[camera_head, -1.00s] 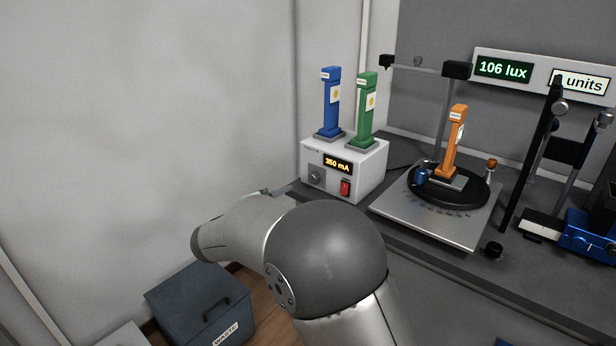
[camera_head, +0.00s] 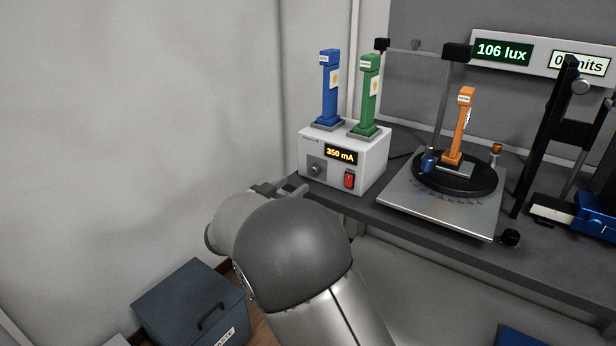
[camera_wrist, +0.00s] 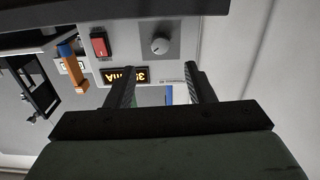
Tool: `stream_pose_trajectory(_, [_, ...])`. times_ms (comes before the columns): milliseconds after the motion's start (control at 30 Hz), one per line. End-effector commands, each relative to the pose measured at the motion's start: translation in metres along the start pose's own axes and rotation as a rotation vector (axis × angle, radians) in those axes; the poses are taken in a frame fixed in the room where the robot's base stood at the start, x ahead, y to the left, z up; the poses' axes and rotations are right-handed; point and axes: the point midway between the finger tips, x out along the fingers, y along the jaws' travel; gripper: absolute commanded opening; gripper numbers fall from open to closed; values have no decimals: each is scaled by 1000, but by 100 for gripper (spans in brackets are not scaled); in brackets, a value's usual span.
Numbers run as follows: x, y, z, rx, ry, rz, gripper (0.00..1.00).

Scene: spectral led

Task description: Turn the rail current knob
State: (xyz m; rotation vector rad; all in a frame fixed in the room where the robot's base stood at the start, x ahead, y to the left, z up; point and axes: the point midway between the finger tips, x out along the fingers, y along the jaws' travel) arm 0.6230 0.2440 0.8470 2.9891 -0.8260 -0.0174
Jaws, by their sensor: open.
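The rail current knob (camera_head: 315,169) is a small grey dial on the left of the front face of a white supply box (camera_head: 367,176). In the head view my arm mostly hides the gripper, below the box front.
Blue (camera_head: 328,90) and green (camera_head: 369,95) posts stand on the box. An orange post (camera_head: 460,125) stands on a black turntable to the right. The bench's front edge (camera_head: 420,226) runs below the box. A waste bin (camera_head: 190,305) is on the floor at left.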

Motion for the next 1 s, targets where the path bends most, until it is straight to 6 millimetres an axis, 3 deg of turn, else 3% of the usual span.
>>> stream_pose_trajectory(200, [47, 1, 2, 2, 1, 3, 49])
stream_pose_trajectory(400, [73, 0, 1, 1, 1, 1, 49])
stream_pose_trajectory(800, [82, 0, 0, 2, 0, -1, 49])
stream_pose_trajectory(833, [82, 0, 0, 2, 0, -1, 46])
stream_pose_trajectory(1000, [81, 0, 0, 2, 0, -1, 4])
